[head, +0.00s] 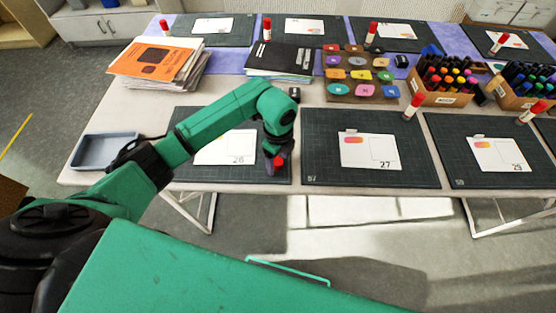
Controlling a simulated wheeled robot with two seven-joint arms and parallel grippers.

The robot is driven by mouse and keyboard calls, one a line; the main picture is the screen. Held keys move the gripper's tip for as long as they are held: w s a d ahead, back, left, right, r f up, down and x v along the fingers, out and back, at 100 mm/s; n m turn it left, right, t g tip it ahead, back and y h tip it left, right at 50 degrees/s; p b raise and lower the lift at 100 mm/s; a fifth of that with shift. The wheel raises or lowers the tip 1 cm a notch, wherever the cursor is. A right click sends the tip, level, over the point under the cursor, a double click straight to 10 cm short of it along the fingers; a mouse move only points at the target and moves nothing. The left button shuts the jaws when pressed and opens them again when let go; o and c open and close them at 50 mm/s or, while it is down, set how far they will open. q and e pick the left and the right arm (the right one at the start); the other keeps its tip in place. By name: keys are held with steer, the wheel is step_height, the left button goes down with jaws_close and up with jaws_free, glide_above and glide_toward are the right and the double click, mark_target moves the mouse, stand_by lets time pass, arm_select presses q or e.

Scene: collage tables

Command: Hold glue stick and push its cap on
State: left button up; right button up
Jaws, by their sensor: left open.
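My left gripper (275,167) points down over the right front part of the dark cutting mat (188,172) with card 26 (225,150). It is open. A small red and purplish piece (279,161) shows at its fingertips; it may be the glue stick or its cap, but the gripper hides most of it. I cannot tell whether the fingers touch it. White glue sticks with red tops stand on other mats, such as one by card 27 (413,106) and one by card 29 (531,112). My right gripper is not in view.
A grey tray (78,155) lies at the table's left end. Behind are a paper stack (158,63), a black folder (282,60), a board of coloured stamps (361,73) and a marker box (444,97). The mat with card 27 (335,182) is mostly clear.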

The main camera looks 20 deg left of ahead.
arm_select(q)
jaws_close()
steer(key=shift+r, duration=0.2)
stand_by(0.3)
step_height(320, 180, up, 11)
steer(key=b, duration=0.2)
step_height(320, 180, up, 9)
steer(key=p, duration=0.2)
glide_above(278, 161)
steer(key=shift+f, duration=0.15)
